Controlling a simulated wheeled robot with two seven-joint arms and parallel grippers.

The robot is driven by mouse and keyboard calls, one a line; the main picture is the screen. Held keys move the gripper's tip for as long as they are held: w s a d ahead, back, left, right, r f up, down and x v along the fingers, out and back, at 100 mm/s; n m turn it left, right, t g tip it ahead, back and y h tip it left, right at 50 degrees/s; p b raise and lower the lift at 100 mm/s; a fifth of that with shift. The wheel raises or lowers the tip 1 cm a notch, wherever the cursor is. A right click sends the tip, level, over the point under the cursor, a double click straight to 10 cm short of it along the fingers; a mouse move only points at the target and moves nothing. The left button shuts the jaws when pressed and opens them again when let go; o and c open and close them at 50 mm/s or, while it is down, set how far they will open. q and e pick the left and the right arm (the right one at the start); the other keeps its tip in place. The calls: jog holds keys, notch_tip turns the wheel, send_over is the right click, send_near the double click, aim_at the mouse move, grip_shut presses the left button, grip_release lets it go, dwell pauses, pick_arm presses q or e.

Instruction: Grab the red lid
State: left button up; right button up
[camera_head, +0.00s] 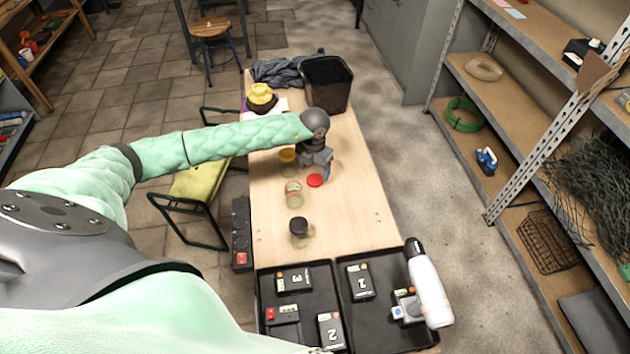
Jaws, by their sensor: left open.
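The red lid (315,180) lies flat on the wooden table (345,215), near the middle. My left arm reaches across from the left. My left gripper (327,174) is open and points down right beside the red lid, at its upper right. I cannot tell whether a finger touches the lid. A glass jar (293,195) without a visible lid stands just left and nearer. My right gripper is not in view.
A black bin (326,84) stands at the far end.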

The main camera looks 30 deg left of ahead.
aim_at(314, 179)
pick_arm(q)
notch_tip(314, 179, down, 4)
jog(key=shift+w+r+b, duration=0.15)
jog(key=shift+b, duration=0.4)
jog(key=shift+f, duration=0.35)
jog(key=c, duration=1)
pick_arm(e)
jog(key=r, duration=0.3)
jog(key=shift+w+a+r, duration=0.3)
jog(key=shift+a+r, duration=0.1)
